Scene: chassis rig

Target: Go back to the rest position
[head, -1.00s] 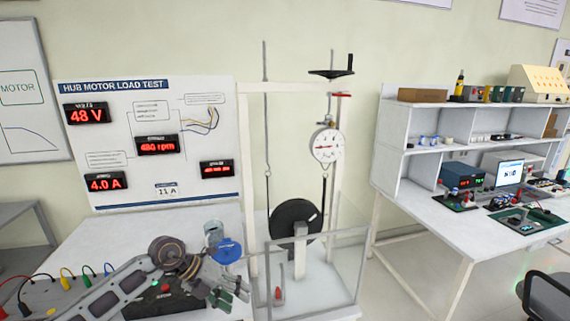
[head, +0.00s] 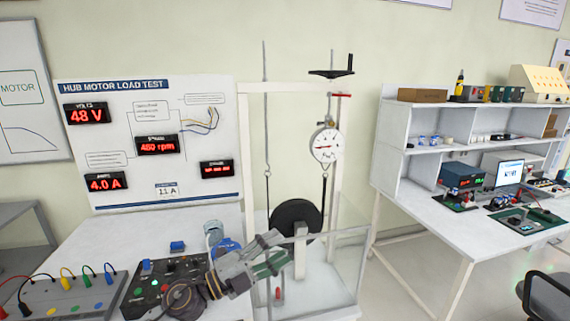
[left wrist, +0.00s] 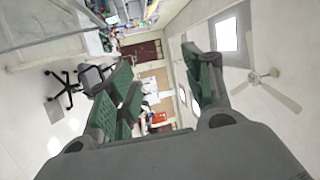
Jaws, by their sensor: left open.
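My left gripper (head: 272,255) is in the head view, low in the middle, in front of the black wheel (head: 296,217) of the test rig. It is open, and its green-padded fingers point right. The left wrist view also shows the left gripper (left wrist: 165,85) with its fingers apart and nothing between them. Part of a blue-lidded jar (head: 215,235) shows behind my wrist. My right gripper is in neither view.
A clear guard (head: 345,270) stands at the front right of the rig, near the gripper. A black control box (head: 145,285) and a grey terminal box (head: 65,298) with coloured leads lie at left. A display board (head: 150,185) stands behind. A second bench (head: 440,225) is at right.

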